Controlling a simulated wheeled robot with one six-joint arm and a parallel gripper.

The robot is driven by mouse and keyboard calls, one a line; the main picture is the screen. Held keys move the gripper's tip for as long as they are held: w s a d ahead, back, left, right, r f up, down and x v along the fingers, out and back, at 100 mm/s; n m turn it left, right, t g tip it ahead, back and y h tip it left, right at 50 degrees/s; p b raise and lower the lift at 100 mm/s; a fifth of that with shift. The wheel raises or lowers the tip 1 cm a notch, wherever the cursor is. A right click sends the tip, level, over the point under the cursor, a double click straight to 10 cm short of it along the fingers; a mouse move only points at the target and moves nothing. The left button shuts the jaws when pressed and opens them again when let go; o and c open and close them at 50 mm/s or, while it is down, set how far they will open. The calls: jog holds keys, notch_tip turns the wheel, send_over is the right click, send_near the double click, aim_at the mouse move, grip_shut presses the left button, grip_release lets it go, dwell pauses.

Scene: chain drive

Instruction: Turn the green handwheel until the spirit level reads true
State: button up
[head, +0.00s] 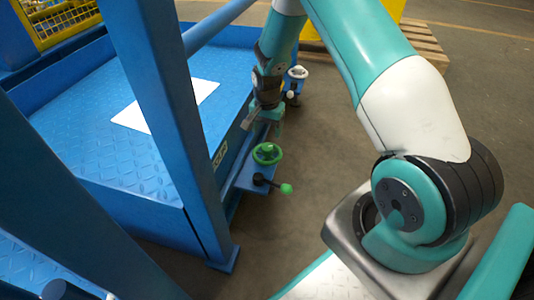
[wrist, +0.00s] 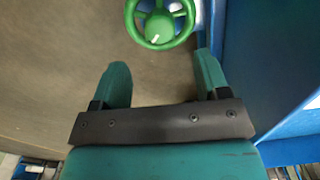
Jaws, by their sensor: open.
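The green handwheel (head: 267,153) sits on a small blue bracket at the side of the blue platform. In the wrist view the handwheel (wrist: 160,44) is at the top, its upper rim cut off, with a white mark on its hub. My gripper (head: 264,122) is just above and behind the handwheel in the head view, apart from it. In the wrist view my gripper (wrist: 160,68) is open, its two fingers apart with only floor showing between them. I cannot make out a spirit level in either view.
A crank with a green knob (head: 286,188) sticks out below the handwheel. A blue post (head: 165,110) stands left of it. A white sheet (head: 170,105) lies on the platform (head: 95,145). A small yellow-green plate (head: 220,155) is on its side.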

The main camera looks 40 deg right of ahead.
aim_at(267, 147)
notch_tip(267, 147, down, 9)
jog(key=b, duration=0.4)
jog(key=shift+r, duration=0.2)
jog(key=c, duration=0.9)
jog(key=n+p, duration=0.1)
jog(key=p, duration=0.1)
jog(key=shift+r+p, duration=0.3)
jog(key=shift+r, duration=0.1)
jog(key=shift+c, duration=0.2)
jog(key=shift+n+p, duration=0.5)
jog(key=shift+p, duration=0.25)
jog(key=shift+n+p, duration=1)
jog(key=shift+p, duration=0.1)
jog(key=shift+f+n, duration=0.35)
jog(key=shift+n, duration=0.25)
